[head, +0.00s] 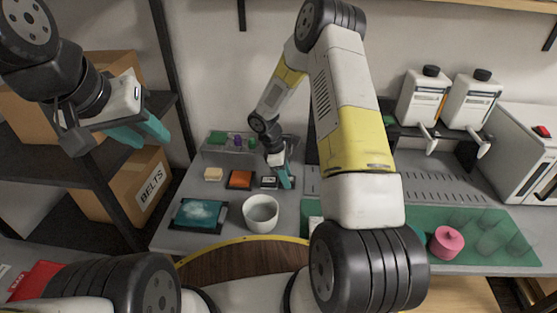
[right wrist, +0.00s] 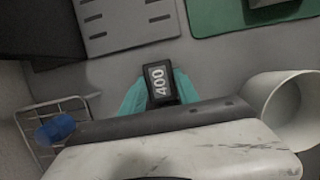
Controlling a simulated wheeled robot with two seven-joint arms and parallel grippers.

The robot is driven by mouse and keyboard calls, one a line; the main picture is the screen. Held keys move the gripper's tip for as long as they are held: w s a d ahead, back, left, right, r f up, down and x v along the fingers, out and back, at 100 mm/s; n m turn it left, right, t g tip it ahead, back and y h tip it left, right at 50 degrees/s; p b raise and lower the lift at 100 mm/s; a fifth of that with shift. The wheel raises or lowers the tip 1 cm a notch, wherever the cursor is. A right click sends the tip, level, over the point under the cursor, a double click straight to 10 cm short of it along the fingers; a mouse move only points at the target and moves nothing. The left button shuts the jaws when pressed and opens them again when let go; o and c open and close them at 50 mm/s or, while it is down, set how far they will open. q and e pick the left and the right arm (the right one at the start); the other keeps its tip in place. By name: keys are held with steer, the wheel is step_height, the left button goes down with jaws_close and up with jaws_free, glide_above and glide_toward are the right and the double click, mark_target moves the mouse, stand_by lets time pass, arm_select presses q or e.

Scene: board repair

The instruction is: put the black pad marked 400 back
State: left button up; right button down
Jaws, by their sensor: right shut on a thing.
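The black pad marked 400 (right wrist: 157,84) shows in the right wrist view, its white number facing the camera. It sits between the two teal fingers of my right gripper (right wrist: 160,92), which is shut on it. In the head view my right gripper (head: 284,176) is low over the grey bench, behind the white bowl and left of the slotted grey plate. The pad cannot be made out clearly there. My left gripper (head: 141,132) is raised at the left, in front of the shelf, with its teal fingers apart and nothing between them.
A beige block (head: 213,174), an orange pad (head: 240,179) and a small dark-edged piece (head: 268,183) lie in a row left of my right gripper. A wire basket (right wrist: 48,112) stands behind. A white bowl (head: 261,213) and teal-topped tray (head: 199,214) are in front.

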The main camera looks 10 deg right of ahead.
steer(key=shift+f, duration=0.1)
steer(key=c, duration=0.9)
jaws_free()
steer(key=v, duration=1.2)
steer(key=s+d+r+m+t+y, duration=0.1)
steer(key=s+r+m, duration=0.3)
steer(key=r, duration=0.5)
steer(key=s+d+r+m+t+y, duration=0.1)
steer(key=s+r+m, duration=0.1)
steer(key=s+r, duration=0.5)
steer(key=s+r+m+t+y, duration=0.3)
steer(key=s+r+m+t, duration=0.2)
steer(key=s, duration=0.9)
steer(key=shift+s+a+r+m, duration=0.3)
steer(key=shift+r+m, duration=1.3)
steer(key=shift+r, duration=1.3)
